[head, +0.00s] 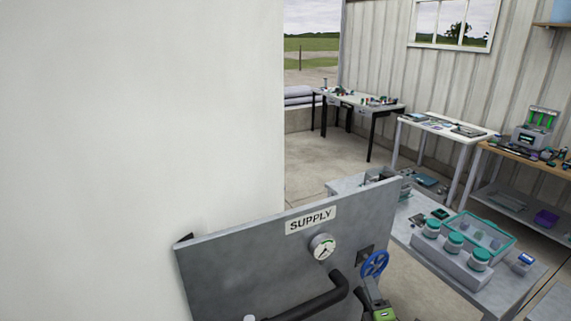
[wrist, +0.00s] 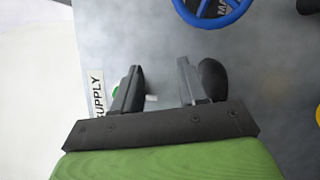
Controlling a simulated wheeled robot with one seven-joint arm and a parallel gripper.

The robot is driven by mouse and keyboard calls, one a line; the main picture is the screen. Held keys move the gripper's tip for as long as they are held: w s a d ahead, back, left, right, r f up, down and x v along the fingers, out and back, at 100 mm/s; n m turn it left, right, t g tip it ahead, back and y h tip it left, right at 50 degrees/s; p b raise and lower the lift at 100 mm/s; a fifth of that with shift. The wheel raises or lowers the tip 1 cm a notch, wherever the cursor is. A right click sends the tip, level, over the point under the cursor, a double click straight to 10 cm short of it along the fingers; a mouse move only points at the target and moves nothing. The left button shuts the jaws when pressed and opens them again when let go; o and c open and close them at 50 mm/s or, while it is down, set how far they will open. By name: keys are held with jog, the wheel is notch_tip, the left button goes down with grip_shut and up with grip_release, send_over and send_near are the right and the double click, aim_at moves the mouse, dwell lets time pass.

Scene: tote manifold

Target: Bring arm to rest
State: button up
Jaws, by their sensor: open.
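My gripper (wrist: 160,82) is open in the wrist view, with nothing seen between its two dark fingers. Its green body fills the bottom of that view. In the head view my green arm end (head: 382,314) is at the bottom edge, just below a blue handwheel (head: 375,264) on the grey supply panel (head: 225,270). The handwheel also shows at the top of the wrist view (wrist: 213,12), apart from the fingers.
A round gauge (head: 321,246) and a black pipe (head: 310,301) are on the panel. A grey bench (head: 505,294) with teal-lidded jars (head: 454,242) stands at the right. More tables line the back wall. A white wall (head: 140,130) fills the left. Open floor (head: 330,165) lies behind the panel.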

jog(key=s+a+r+n+g+y+b, duration=0.15)
jog(key=a+n+g+y, duration=0.3)
jog(key=a+n, duration=0.45)
jog(key=s+a+n+g+y, duration=0.2)
jog(key=a+n+g+y, duration=0.35)
jog(key=n, duration=0.65)
jog(key=s+a+n+g+h, duration=0.2)
jog(key=s+a+n+g, duration=0.4)
jog(key=n, duration=0.7)
jog(key=s+d+r+n+h+b, duration=0.1)
jog(key=s+d+r+n+h, duration=0.1)
jog(key=s+r+n, duration=0.3)
jog(key=s+d+r+n+t+h+b, duration=0.1)
jog(key=s+r+n+h, duration=0.3)
jog(key=s, duration=0.6)
jog(key=s+d+r+n+h+b, duration=0.1)
jog(key=s+d+r+n+h, duration=0.2)
jog(key=s+r+n, duration=0.3)
jog(key=s+d+n, duration=0.1)
jog(key=s+n, duration=0.1)
jog(key=shift+s+n+t, duration=0.2)
jog(key=shift+n+t, duration=0.1)
jog(key=shift+t, duration=0.1)
